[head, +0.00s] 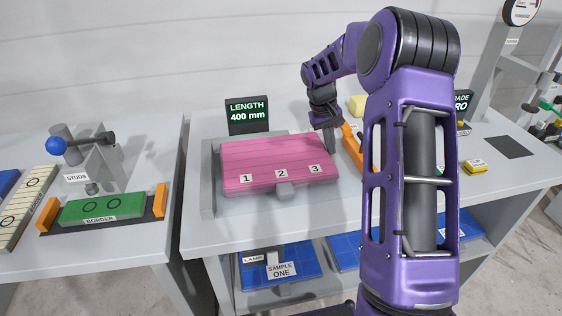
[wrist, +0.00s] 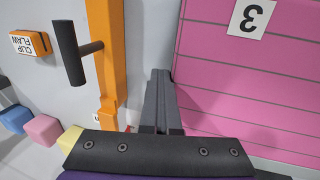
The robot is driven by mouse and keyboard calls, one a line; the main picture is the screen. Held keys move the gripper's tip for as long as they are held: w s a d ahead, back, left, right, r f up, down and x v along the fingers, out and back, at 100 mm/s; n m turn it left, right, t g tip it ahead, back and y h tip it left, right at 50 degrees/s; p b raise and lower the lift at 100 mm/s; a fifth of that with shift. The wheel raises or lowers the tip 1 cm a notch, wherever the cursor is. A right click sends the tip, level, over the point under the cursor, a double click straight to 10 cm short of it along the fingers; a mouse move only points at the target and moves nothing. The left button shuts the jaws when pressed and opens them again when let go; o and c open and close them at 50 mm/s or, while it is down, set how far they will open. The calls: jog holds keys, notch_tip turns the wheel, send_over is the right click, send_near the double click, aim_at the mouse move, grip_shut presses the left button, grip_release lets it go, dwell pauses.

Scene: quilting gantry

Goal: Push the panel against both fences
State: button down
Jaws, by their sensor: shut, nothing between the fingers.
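The pink panel (head: 265,158) lies on the middle table, with labels 1, 2 and 3 along its front edge. A raised grey rail (head: 208,180) runs along its left side; I cannot tell whether they touch. The other fence is not clear to me. My gripper (head: 331,147) is shut and empty, pointing down at the panel's right edge. In the wrist view its closed fingers (wrist: 160,75) are beside the edge of the panel (wrist: 245,75), near label 3. Contact there is unclear.
An orange bar (wrist: 106,50) with a black handle (wrist: 70,52) stands across a narrow gap from the panel. A grey block (head: 285,189) is at the panel's front edge. A LENGTH 400 mm display (head: 247,115) stands behind. Small coloured blocks (wrist: 42,129) lie beyond the bar.

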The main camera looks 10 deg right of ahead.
aim_at(320, 150)
jog(key=shift+a, duration=1.6)
jog(key=shift+d, duration=0.9)
dwell(0.6)
